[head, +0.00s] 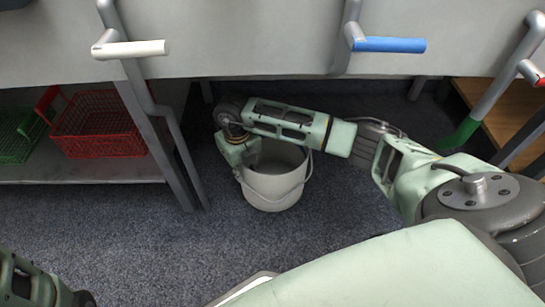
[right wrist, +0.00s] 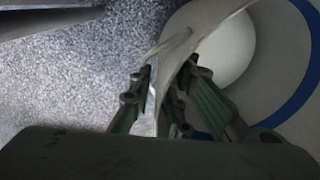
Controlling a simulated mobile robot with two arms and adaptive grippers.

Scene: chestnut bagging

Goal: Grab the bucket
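The white bucket (head: 276,190) stands upright on the blue-grey carpet, under the front edge of the counter. My right arm reaches over it from the right, and my right gripper (head: 243,160) points down at its left rim, partly hidden by my arm.
A red wire basket (head: 100,125) and a green basket (head: 18,137) sit on a low shelf (head: 90,172) at the left. Metal legs (head: 160,150) stand left of the bucket. White (head: 130,49) and blue (head: 390,45) handles stick out above. Carpet in front of the bucket is clear.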

